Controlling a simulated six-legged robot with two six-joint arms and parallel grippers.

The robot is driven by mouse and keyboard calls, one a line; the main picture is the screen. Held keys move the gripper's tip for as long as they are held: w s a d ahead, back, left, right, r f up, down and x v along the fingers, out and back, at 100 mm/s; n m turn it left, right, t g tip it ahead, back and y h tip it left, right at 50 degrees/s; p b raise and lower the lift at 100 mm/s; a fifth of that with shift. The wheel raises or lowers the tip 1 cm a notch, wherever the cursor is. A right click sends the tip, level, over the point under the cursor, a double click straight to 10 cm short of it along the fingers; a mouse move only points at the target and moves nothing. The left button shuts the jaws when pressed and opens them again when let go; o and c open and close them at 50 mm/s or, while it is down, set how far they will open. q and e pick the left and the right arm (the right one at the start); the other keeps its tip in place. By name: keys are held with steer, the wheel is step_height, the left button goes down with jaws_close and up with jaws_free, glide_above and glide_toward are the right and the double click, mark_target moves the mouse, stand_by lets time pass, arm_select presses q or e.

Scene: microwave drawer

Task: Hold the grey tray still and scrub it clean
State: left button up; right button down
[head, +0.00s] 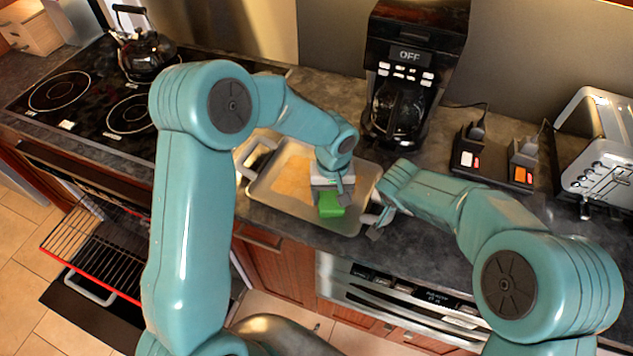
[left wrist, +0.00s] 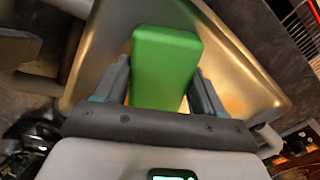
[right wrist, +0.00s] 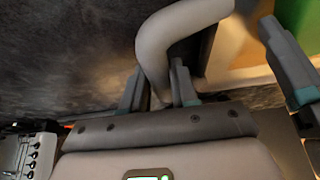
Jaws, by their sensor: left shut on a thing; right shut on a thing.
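The grey tray (head: 272,203) lies on the dark counter, with a tan patch (head: 292,175) on its inner floor. My left gripper (head: 333,197) is shut on a green sponge (head: 331,208) over the right part of the tray. In the left wrist view the sponge (left wrist: 165,65) sits between both fingers, above the tray's floor. I cannot tell if it touches the tray. My right gripper (head: 375,225) is at the tray's right end, shut on its pale handle. The curved handle (right wrist: 155,45) runs between the fingers in the right wrist view.
A coffee maker (head: 407,85) stands behind the tray. A toaster (head: 600,150) and switched sockets (head: 494,160) are at the right. A stove with a kettle (head: 146,52) is at the left, above an open oven with a rack (head: 95,245).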

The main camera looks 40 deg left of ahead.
mark_target(282, 185)
arm_select(q)
steer(key=shift+s+a, duration=0.15)
steer(key=shift+a, duration=0.4)
steer(key=shift+s+a, duration=0.15)
steer(key=shift+a, duration=0.35)
steer(key=shift+w+d, duration=0.25)
steer(key=shift+d, duration=0.9)
steer(key=shift+w+d, duration=0.2)
steer(key=shift+d, duration=0.9)
steer(key=shift+s+a+f, duration=0.1)
steer(key=shift+s+a, duration=0.05)
steer(key=shift+a, duration=0.6)
steer(key=shift+s+a+f, duration=0.1)
steer(key=shift+s+a, duration=0.05)
steer(key=shift+a, duration=0.55)
steer(key=shift+s+a+r, duration=0.15)
steer(key=shift+s+a, duration=0.05)
steer(key=shift+a, duration=1.1)
steer(key=shift+s+a+r, duration=0.1)
steer(key=shift+s+a, duration=0.1)
steer(key=shift+a, duration=1.05)
